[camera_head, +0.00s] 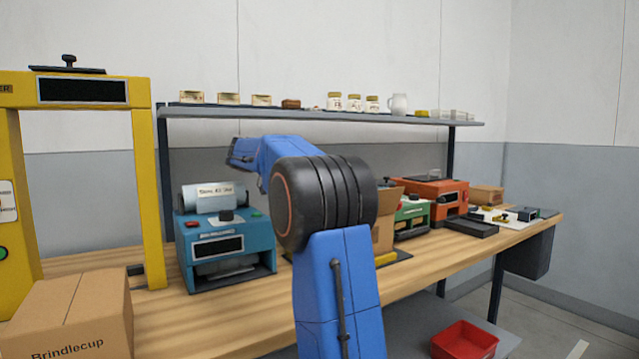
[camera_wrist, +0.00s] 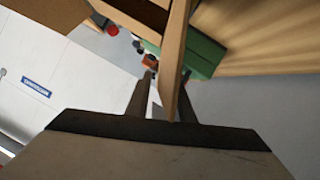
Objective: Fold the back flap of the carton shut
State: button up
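The open carton (camera_head: 383,236) stands on the bench in the head view, mostly hidden behind my arm. One raised flap (camera_head: 388,194) shows above it. In the wrist view a cardboard flap (camera_wrist: 174,62) is seen nearly edge-on, reaching down between the two fingers of my gripper (camera_wrist: 166,82). The fingers are apart; a gap shows between the left finger and the flap, and the flap lies close to the right finger. I cannot tell if it touches. Another part of the carton (camera_wrist: 131,20) is at the top. My gripper is hidden in the head view.
A green machine (camera_head: 411,218) stands right beside the carton, with an orange machine (camera_head: 437,195) beyond. A blue machine (camera_head: 225,248) is to the left. A closed carton (camera_head: 70,315) and a yellow frame (camera_head: 150,200) stand at far left. A shelf (camera_head: 320,114) runs above the bench.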

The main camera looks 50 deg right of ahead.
grip_shut()
dwell(1.3)
